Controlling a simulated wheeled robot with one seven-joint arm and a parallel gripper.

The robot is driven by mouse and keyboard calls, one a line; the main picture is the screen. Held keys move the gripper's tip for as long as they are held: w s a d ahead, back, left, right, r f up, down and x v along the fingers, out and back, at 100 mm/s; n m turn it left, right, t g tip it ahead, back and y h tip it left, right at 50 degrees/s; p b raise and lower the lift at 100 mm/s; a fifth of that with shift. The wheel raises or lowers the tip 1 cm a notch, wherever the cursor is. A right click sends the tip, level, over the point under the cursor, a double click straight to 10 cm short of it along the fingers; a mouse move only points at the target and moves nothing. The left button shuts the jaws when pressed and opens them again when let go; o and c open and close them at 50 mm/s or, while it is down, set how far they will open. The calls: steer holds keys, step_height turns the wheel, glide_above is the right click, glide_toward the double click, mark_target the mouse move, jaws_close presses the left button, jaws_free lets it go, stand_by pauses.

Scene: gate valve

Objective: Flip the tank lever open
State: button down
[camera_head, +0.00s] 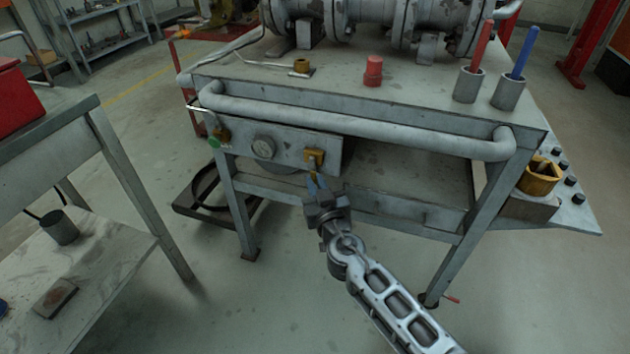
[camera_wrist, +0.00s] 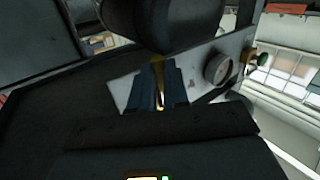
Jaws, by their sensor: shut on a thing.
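The tank lever (camera_head: 314,162) is a small yellow-brass part on the grey panel at the front of the metal bench. My gripper (camera_head: 316,182) reaches up to it from below, with its blue fingertips at the lever's lower end. In the wrist view, the blue fingers of my gripper (camera_wrist: 162,88) are closed around a thin yellow strip of the lever (camera_wrist: 158,75). The lever hangs roughly downward from its square brass mount. The fingers hide most of its lower part.
A round gauge (camera_head: 263,147) and a green-and-brass fitting (camera_head: 218,138) sit left of the lever on the panel. A thick grey rail (camera_head: 350,115) runs above it. A bench leg (camera_head: 465,220) stands to the right. The floor in front is clear.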

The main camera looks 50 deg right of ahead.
steer(key=s+r+n+g+p, duration=0.1)
steer(key=p, duration=0.4)
steer(key=s+r+n+g+y+p, duration=0.1)
steer(key=n+p, duration=0.1)
steer(key=p, duration=0.2)
steer(key=shift+d+r+g+p, duration=0.1)
steer(key=shift+d+g+p, duration=0.2)
steer(key=shift+p, duration=0.1)
steer(key=n+g+p, duration=0.1)
steer(key=p, duration=0.2)
steer(key=s+r+n+g+p, duration=0.1)
steer(key=p, duration=0.2)
steer(key=shift+d+r, duration=0.1)
steer(key=shift+d, duration=0.05)
steer(key=p, duration=0.1)
steer(key=n+g+p, duration=0.1)
steer(key=shift+s+d+r+n+p, duration=0.1)
steer(key=shift+s+r+n+p, duration=0.05)
steer(key=shift+r+n+p, duration=0.2)
steer(key=r+n+g+p, duration=0.1)
steer(key=p, duration=0.1)
steer(key=n+g+p, duration=0.1)
steer(key=p, duration=0.1)
steer(key=shift+s+d+r+g, duration=0.1)
steer(key=shift+s+r+g, duration=0.15)
steer(key=shift+r+g, duration=0.15)
steer(key=shift+r+n+g+h+p, duration=0.55)
steer(key=shift+n+g+p, duration=0.25)
steer(key=shift+n+g, duration=0.15)
